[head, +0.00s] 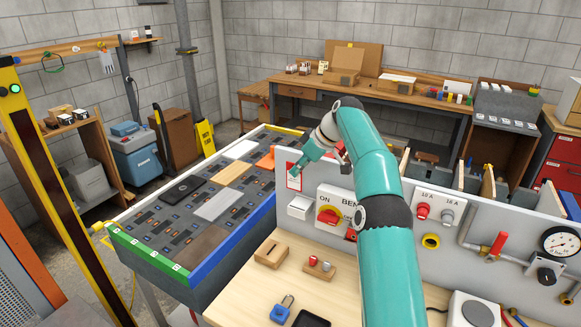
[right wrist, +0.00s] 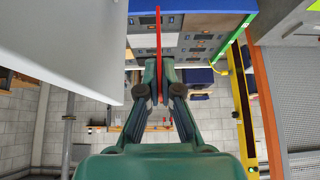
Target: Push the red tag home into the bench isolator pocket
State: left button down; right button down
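In the right wrist view the red tag (right wrist: 158,25) is seen edge-on, upright between the fingertips of my right gripper (right wrist: 162,75). The gripper is shut on it. In the head view my right gripper (head: 298,172) points down and left beside the left part of the grey panel (head: 395,187). A red-edged white rectangle (head: 292,183) shows at its fingertips; I cannot tell whether this is the tag's face or a panel marking. A small white box (head: 299,207), apparently the pocket, sits below, apart from the gripper. The bench isolator (head: 331,214) with its red and yellow switch is beside it, partly behind my arm. My left gripper is out of view.
A wooden block (head: 271,254), a small holder with pegs (head: 319,269) and a blue padlock (head: 282,309) stand on the wooden bench top (head: 240,300). A long table with boards (head: 213,205) lies left of the panel. The panel (right wrist: 70,45) is close on the left in the right wrist view.

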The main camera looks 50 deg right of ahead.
jog(key=shift+s+d, duration=0.25)
jog(key=shift+d, duration=0.1)
notch_tip(320, 180, down, 6)
jog(key=b, duration=0.4)
jog(key=shift+s+r+b, duration=0.1)
jog(key=shift+r+b, duration=0.05)
jog(key=shift+b, duration=0.25)
jog(key=shift+p, duration=0.5)
dwell(1.5)
jog(key=shift+f+b, duration=1.3)
jog(key=shift+f, duration=0.3)
jog(key=c, duration=1.2)
grip_release()
jog(key=shift+c, duration=0.2)
